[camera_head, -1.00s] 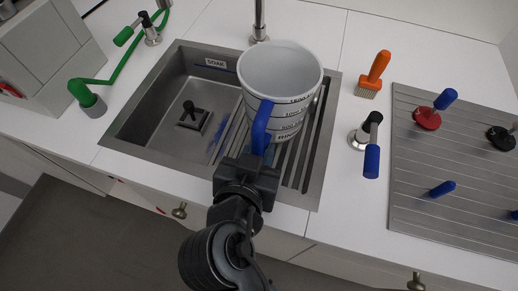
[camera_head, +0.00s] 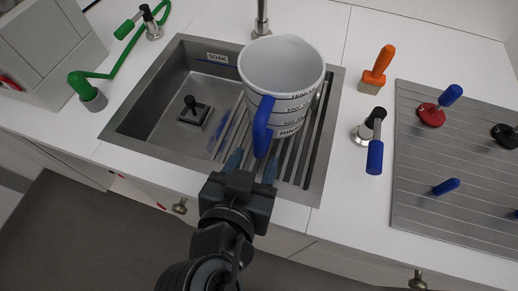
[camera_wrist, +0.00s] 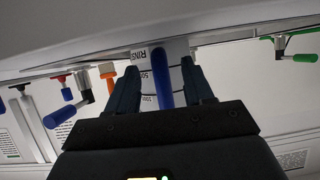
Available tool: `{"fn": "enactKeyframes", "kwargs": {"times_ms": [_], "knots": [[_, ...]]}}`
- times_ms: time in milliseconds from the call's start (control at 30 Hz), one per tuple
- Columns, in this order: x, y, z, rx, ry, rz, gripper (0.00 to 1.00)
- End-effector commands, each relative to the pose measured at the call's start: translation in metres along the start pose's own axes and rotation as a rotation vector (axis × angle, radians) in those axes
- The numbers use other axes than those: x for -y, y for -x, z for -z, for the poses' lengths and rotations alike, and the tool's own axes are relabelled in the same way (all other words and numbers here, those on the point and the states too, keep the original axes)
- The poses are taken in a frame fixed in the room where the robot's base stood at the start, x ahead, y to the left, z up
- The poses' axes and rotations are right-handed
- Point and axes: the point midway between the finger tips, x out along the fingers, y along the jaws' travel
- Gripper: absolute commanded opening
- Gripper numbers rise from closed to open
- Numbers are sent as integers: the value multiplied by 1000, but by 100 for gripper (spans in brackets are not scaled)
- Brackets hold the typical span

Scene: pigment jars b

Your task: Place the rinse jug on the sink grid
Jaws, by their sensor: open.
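The rinse jug (camera_head: 281,80) is a white jug with dark markings and a blue handle (camera_head: 263,127). It stands upright on the slatted sink grid (camera_head: 300,160), over the right part of the sink. My gripper (camera_head: 250,166) is open in front of the jug, its fingers apart and apparently clear of the handle. In the wrist view the blue handle (camera_wrist: 161,78) shows between my two spread fingers (camera_wrist: 163,90), with the jug's white wall and lettering behind it.
The sink basin (camera_head: 165,115) left of the grid holds a dark plug-like piece (camera_head: 194,111). An orange brush (camera_head: 377,70) and a blue-handled tap (camera_head: 372,140) stand on the counter to the right. A ribbed board (camera_head: 430,195) with several knobbed tools lies further right.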

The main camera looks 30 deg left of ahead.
Motion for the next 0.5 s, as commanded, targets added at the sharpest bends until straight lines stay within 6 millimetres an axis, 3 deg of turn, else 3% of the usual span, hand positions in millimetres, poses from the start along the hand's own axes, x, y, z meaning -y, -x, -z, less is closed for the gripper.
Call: {"fn": "enactKeyframes", "kwargs": {"times_ms": [200,500], "knots": [[-1,43,-1,0,-1,1,52],[0,70,0,0,0,-1,52]]}}
